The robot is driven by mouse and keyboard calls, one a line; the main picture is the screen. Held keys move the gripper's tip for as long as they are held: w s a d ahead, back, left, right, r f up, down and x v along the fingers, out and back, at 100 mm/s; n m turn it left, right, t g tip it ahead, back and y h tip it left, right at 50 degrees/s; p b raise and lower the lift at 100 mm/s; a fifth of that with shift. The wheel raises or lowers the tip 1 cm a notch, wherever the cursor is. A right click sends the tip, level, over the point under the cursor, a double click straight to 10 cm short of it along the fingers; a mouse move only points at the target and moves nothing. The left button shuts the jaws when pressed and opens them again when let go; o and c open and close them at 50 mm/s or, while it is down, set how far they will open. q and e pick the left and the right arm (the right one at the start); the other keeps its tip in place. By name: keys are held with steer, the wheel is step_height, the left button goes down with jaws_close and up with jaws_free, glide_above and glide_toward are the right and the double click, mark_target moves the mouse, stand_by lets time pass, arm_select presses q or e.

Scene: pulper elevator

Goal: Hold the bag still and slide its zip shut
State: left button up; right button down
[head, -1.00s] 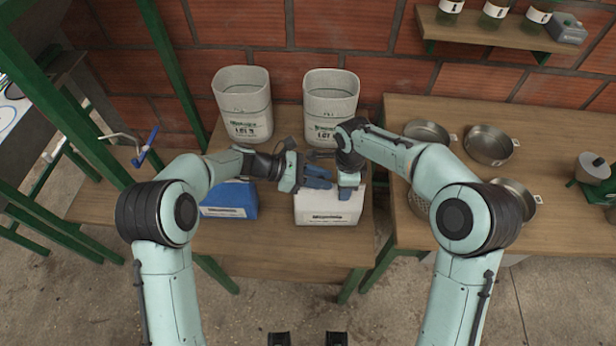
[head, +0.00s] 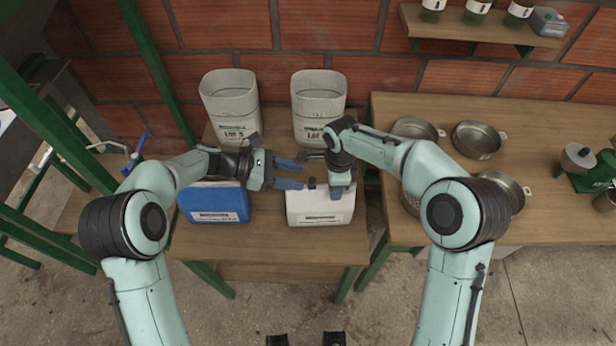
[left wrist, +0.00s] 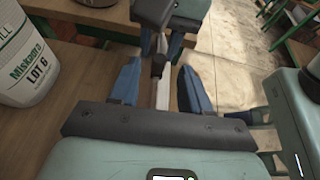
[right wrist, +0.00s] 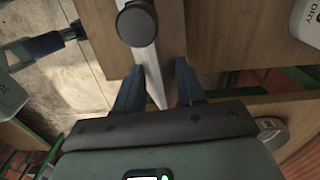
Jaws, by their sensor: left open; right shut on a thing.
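The white bag (head: 320,212) stands on the wooden table, its narrow top edge also visible in the left wrist view (left wrist: 163,90) and right wrist view (right wrist: 152,75). A dark zip slider (head: 311,183) sits on that edge; it is a round dark knob in the right wrist view (right wrist: 136,24). My right gripper (head: 338,192) points down, shut on the bag's top edge near its right end. My left gripper (head: 303,175) comes in from the left, open, its blue fingers level with the slider (left wrist: 158,66) but not closed on it.
A blue bag (head: 215,203) stands to the left, below my left forearm. Two pale bins (head: 230,105) (head: 318,108) stand behind, against the brick wall. Metal pans (head: 477,139) sit on the right table (head: 440,105). The front strip of table is clear.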

arm_select(q)
steer(key=v, duration=0.6)
steer(key=shift+a, duration=0.25)
steer(key=shift+r, duration=0.1)
steer(key=shift+s+a+r, duration=0.1)
steer(key=shift+a, duration=0.15)
steer(key=c, duration=0.8)
steer(key=s+a+t, duration=0.1)
steer(key=s+a+n+y, duration=0.1)
steer(key=a, duration=0.1)
steer(key=s+a+r+n+t, duration=0.1)
steer(key=shift+a+r+t, duration=0.1)
steer(key=shift+a+t, duration=0.1)
steer(key=shift+t, duration=0.1)
jaws_close()
steer(key=shift+n+y, duration=0.3)
steer(key=x, duration=0.8)
steer(key=r+x, duration=0.1)
steer(key=x, duration=0.3)
steer(key=shift+s+d+f, duration=0.1)
steer(key=shift+s+d, duration=0.05)
steer(key=shift+d, duration=0.7)
